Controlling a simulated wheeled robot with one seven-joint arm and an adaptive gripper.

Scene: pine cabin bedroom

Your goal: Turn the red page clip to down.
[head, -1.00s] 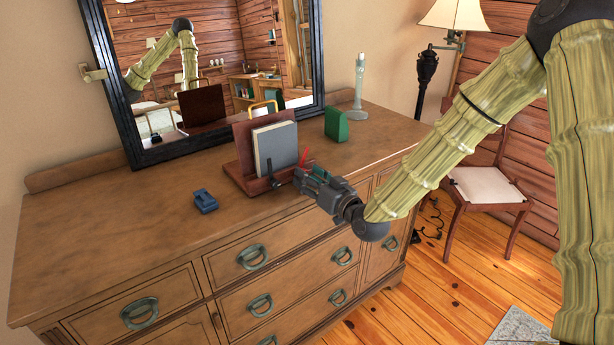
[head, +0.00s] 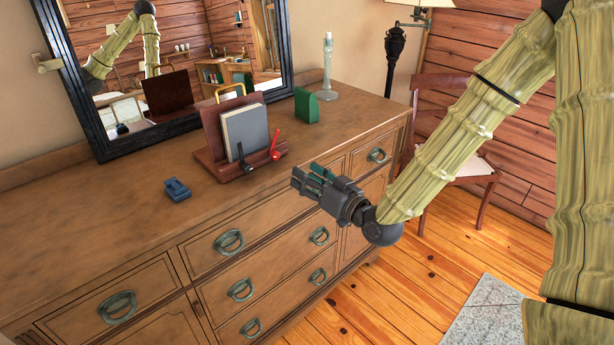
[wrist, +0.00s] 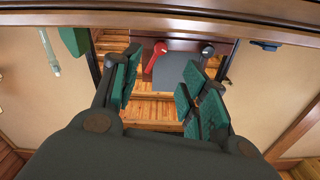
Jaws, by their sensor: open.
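The red page clip (head: 275,146) stands up, tilted slightly right, at the front right of a dark red wooden book stand (head: 212,135) on the dresser. A similar black clip (head: 244,160) is left of it. A grey book (head: 246,131) rests upright on the stand behind both clips. My gripper (head: 306,177) is open and empty, in front and to the right of the red clip, apart from it. In the wrist view the scene looks upside down; the red clip (wrist: 155,60) shows beyond the open fingers (wrist: 158,88), with the black clip (wrist: 207,50) to its right.
The dresser top (head: 100,230) has free room at left. A blue object (head: 176,190) lies left of the stand. A green block (head: 306,105) and a pale candlestick-like object (head: 327,70) stand behind right. A mirror (head: 285,50) stands behind.

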